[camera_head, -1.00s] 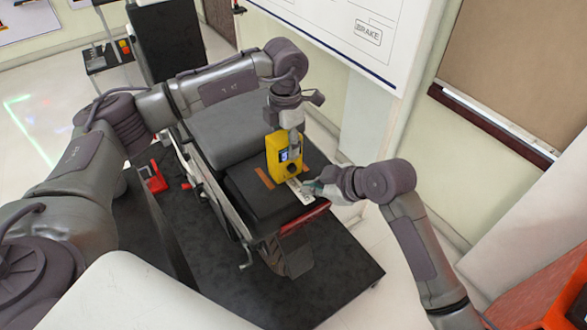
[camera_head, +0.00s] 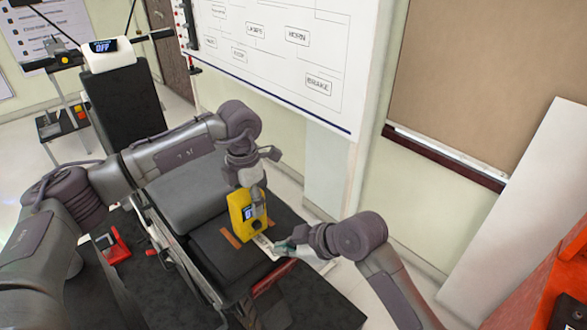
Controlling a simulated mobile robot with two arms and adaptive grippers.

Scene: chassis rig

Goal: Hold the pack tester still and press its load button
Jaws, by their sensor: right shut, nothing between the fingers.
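The pack tester (camera_head: 237,217) is a yellow box with a small lit display and a dark round knob or button (camera_head: 256,226) low on its front. It stands upright on the black platform of the rig. My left gripper (camera_head: 257,202) is over it from above, with a finger down across its front face, and appears shut on it; the far finger is hidden. My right gripper (camera_head: 277,247) is shut and empty, low in front and to the right of the tester, apart from it, over a white label strip (camera_head: 262,242).
A grey seat (camera_head: 192,192) lies behind the tester. A handlebar display reading OFF (camera_head: 103,46) is at upper left. A red-framed device (camera_head: 113,246) lies left. The wall board (camera_head: 275,50) and a leaning white panel (camera_head: 520,200) bound the right. An orange object (camera_head: 560,285) is lower right.

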